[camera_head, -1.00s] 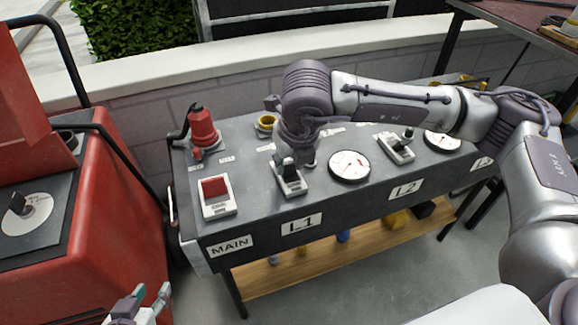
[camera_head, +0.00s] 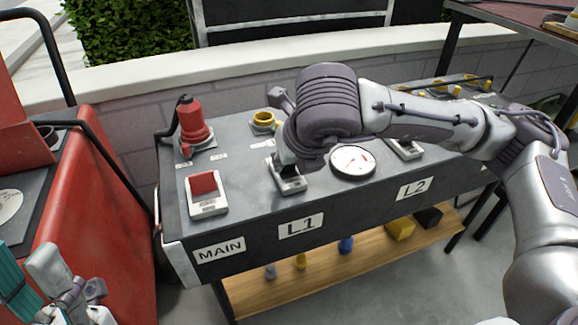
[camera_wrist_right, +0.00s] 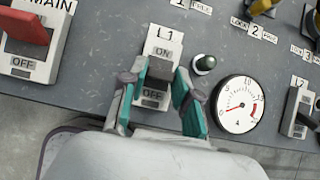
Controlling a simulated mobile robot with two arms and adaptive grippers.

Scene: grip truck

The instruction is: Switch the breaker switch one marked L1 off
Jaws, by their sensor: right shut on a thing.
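The L1 breaker switch (camera_head: 288,183) sits on the dark sloped panel above the L1 label. In the right wrist view the L1 switch (camera_wrist_right: 163,50) shows ON on its upper part and OFF below, with a dark lever partly hidden between the fingers. My right gripper (camera_wrist_right: 158,98) has its teal fingers on either side of the lever, shut on it. In the head view my right wrist hides the right gripper and part of the switch. My left gripper (camera_head: 32,272) is at the lower left, empty, its fingers apart and partly cut off.
The red MAIN switch (camera_head: 204,187) is left of L1. A round gauge (camera_head: 352,160) and a dark green lamp (camera_wrist_right: 204,63) are to its right, with the L2 switch (camera_wrist_right: 297,110) farther right. A red machine (camera_head: 95,230) stands left of the panel.

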